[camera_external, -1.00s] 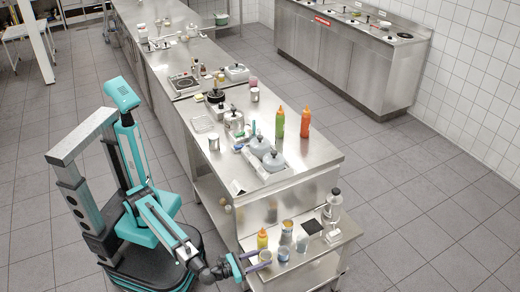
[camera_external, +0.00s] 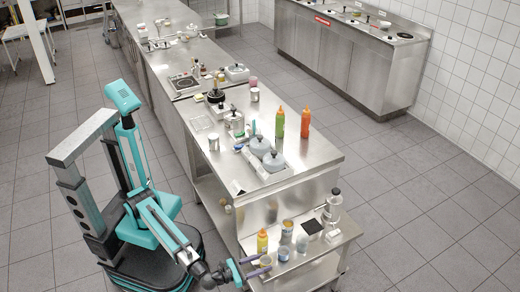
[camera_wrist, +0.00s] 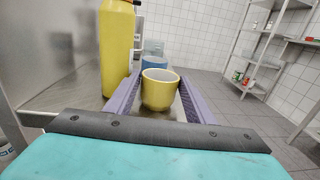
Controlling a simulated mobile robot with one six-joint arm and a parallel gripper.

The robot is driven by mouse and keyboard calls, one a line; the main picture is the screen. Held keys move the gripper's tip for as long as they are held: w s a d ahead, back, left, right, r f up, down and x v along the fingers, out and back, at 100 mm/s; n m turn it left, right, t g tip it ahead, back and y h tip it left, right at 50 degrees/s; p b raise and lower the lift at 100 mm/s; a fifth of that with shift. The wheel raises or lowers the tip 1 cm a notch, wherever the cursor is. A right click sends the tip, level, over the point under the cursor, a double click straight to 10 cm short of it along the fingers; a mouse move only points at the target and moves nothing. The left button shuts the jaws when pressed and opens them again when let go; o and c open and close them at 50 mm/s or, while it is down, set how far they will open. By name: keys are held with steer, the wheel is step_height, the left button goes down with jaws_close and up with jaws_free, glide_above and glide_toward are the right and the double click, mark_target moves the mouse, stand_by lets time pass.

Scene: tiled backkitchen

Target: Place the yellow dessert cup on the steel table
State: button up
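The yellow dessert cup (camera_wrist: 160,97) stands upright in the wrist view, between the two long purple fingers of my gripper (camera_wrist: 160,88). The fingers reach along both sides of the cup, close to its walls; whether they press on it I cannot tell. In the external view my gripper (camera_external: 257,264) is at the left edge of the low steel shelf (camera_external: 310,262), and the cup (camera_external: 265,260) shows only as a small shape by the fingertips. The steel table (camera_external: 315,160) rises behind the shelf.
A yellow bottle (camera_external: 262,241) stands close beside my gripper, left of the cup in the wrist view (camera_wrist: 116,50). A blue cup (camera_wrist: 154,62) is just behind. More cups and a blender-like jar (camera_external: 332,205) stand on the shelf. Pots (camera_external: 273,161) and bottles (camera_external: 305,123) occupy part of the table.

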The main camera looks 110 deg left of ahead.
steer(key=shift+r, duration=0.1)
stand_by(0.3)
steer(key=shift+s+d, duration=0.4)
steer(key=p+v, duration=0.3)
steer(key=v, duration=0.8)
steer(key=o, duration=0.4)
